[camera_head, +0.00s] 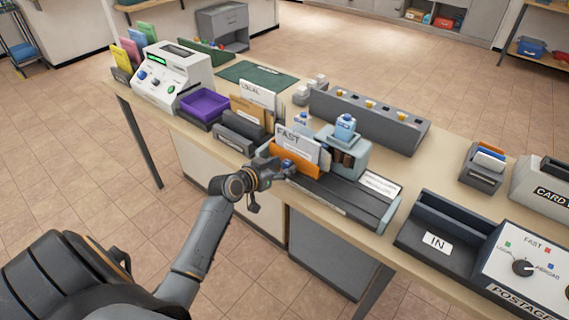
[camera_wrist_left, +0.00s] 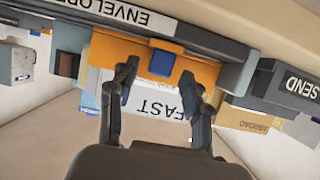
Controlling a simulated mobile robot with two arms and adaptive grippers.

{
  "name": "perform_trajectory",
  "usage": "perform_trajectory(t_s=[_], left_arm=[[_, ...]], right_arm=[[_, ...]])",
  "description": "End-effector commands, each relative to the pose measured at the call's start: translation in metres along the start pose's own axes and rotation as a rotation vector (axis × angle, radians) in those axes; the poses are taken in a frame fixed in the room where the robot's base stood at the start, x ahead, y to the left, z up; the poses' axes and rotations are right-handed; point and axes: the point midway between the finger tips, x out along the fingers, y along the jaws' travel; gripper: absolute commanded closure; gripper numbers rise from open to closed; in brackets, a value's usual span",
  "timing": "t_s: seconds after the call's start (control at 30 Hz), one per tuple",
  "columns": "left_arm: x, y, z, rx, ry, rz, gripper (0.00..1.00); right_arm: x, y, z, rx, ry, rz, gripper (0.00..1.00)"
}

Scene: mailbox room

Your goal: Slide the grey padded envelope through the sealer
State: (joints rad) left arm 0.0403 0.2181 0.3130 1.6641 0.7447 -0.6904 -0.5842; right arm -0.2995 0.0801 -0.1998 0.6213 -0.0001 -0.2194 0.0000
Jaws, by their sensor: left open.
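I cannot make out a grey padded envelope for sure in either view. The likely sealer (camera_head: 350,160) is a grey-blue block with a blue bottle on top, standing over a long dark track (camera_head: 345,204) at the table's front edge. An orange piece (camera_head: 295,161) with a small blue block stands at the track's left part, by a white FAST card (camera_head: 298,145). My left gripper (camera_head: 275,170) is open, at the front of the orange piece. In the left wrist view, the open fingers (camera_wrist_left: 160,72) point at the orange piece (camera_wrist_left: 120,55) and its blue block (camera_wrist_left: 163,63).
A purple tray (camera_head: 204,104) and a white machine (camera_head: 172,78) stand to the left. An IN tray (camera_head: 438,241) and a POSTAGE box (camera_head: 525,270) stand to the right. A dark slotted rack (camera_head: 370,118) is behind. A SEND box (camera_wrist_left: 290,88) shows in the wrist view.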

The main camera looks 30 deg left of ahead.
Motion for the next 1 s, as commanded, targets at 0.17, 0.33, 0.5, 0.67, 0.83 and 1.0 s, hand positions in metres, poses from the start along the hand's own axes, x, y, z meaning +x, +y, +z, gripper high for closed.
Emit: perform_trajectory(t_s=[0.17, 0.33, 0.5, 0.67, 0.83, 1.0], left_arm=[[0.015, 0.001, 0.000, -0.001, 0.000, 0.000, 0.51], [0.019, 0.001, 0.000, 0.000, 0.000, 0.000, 0.51], [0.018, 0.001, 0.000, 0.000, 0.000, 0.000, 0.51], [0.018, 0.000, 0.000, 0.000, 0.000, 0.000, 0.81], [0.018, 0.000, 0.000, 0.000, 0.000, 0.000, 1.00], [0.018, 0.001, 0.000, 0.000, 0.000, 0.000, 1.00]], right_arm=[[-0.001, 0.000, 0.002, 0.000, -0.004, 0.000, 0.60], [-0.001, 0.000, 0.002, 0.000, -0.004, 0.000, 0.60], [-0.001, 0.000, 0.002, 0.000, -0.004, -0.001, 0.60], [-0.001, -0.001, 0.002, 0.000, -0.004, -0.001, 0.60], [-0.001, -0.001, 0.002, 0.000, -0.004, -0.001, 0.60], [-0.002, -0.001, 0.002, 0.000, -0.004, -0.001, 0.60]])
